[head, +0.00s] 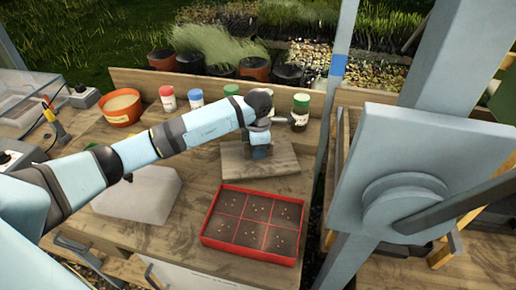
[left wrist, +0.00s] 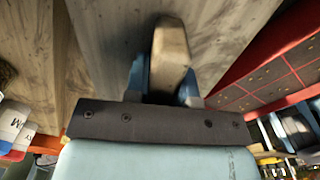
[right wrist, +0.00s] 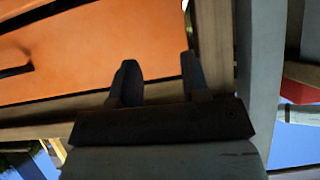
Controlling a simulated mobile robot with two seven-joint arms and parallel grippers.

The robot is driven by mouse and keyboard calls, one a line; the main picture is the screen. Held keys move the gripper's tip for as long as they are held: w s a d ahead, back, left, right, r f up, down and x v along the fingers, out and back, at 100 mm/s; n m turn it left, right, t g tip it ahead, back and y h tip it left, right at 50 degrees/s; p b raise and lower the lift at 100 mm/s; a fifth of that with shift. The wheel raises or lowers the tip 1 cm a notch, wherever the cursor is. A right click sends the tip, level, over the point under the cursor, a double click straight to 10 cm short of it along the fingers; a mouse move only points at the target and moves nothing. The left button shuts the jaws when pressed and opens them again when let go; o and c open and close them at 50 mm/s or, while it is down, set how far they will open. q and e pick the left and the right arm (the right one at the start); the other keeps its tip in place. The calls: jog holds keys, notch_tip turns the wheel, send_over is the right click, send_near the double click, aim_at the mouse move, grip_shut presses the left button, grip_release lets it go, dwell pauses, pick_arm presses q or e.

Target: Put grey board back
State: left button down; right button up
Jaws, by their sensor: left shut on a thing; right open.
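The grey board (head: 285,164) is a flat wooden rectangle on the bench behind the red tray. It fills much of the left wrist view (left wrist: 108,45). A pale block-like handle (left wrist: 172,48) stands up from it. My left gripper (head: 260,152) is above the board, pointing down, with its fingers shut on this handle; the fingers also show in the left wrist view (left wrist: 162,80). I cannot tell whether the board touches the bench. My right gripper (right wrist: 155,80) is open and empty, facing an orange panel (right wrist: 90,50).
A red tray (head: 204,236) with several seeded compartments stands in front of the board. A whitish block (head: 140,193) lies to the left. Several capped jars, such as a red-lidded one (head: 168,98), and an orange bowl (head: 121,107) line the bench's back. A post stands right of the bench.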

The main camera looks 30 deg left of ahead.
pick_arm(q)
jog(key=shift+f, duration=0.35)
jog(key=c, duration=1)
grip_release()
jog(key=shift+o, duration=0.2)
jog(key=shift+r, duration=0.2)
notch_tip(320, 180, up, 13)
jog(key=shift+f+b, duration=0.2)
jog(key=shift+b, duration=0.1)
